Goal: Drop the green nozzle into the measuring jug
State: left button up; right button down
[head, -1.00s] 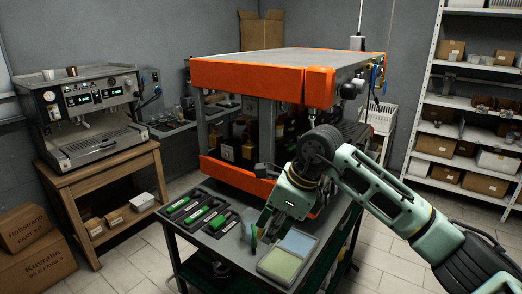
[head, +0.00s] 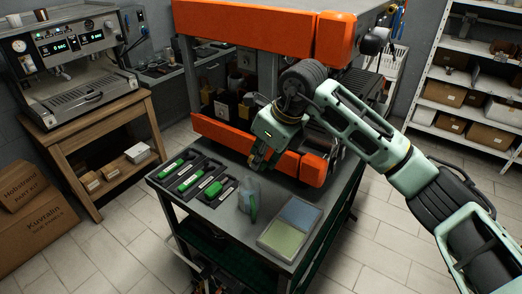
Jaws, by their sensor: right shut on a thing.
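My right gripper (head: 260,164) is above the bench, over the back of the measuring jug, with its fingers pointing down. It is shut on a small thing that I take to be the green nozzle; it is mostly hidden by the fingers. The measuring jug (head: 249,188) is a pale, see-through vessel standing upright on the dark bench top, a little below the fingertips in the picture. A narrow upright green part (head: 253,208) shows at the jug's front right; I cannot tell whether it belongs to the jug. My left gripper is not in view.
A dark tray (head: 166,178) with several green-handled tools lies left of the jug. A green and blue pad tray (head: 262,241) lies to its right. The orange-framed machine (head: 234,142) stands close behind. An espresso machine (head: 78,65) is at far left.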

jog(key=f, duration=0.1)
jog(key=w+f, duration=0.1)
jog(key=shift+f+b, duration=0.3)
jog(key=shift+f, duration=0.1)
jog(key=shift+s+r, duration=0.15)
jog(key=shift+s, duration=0.15)
jog(key=c, duration=1.6)
grip_release()
jog(key=shift+w, duration=0.2)
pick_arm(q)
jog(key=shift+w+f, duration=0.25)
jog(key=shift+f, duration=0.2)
pick_arm(e)
jog(key=shift+o, duration=0.2)
jog(key=shift+s, duration=0.1)
jog(key=shift+d, duration=0.1)
jog(key=v, duration=1.2)
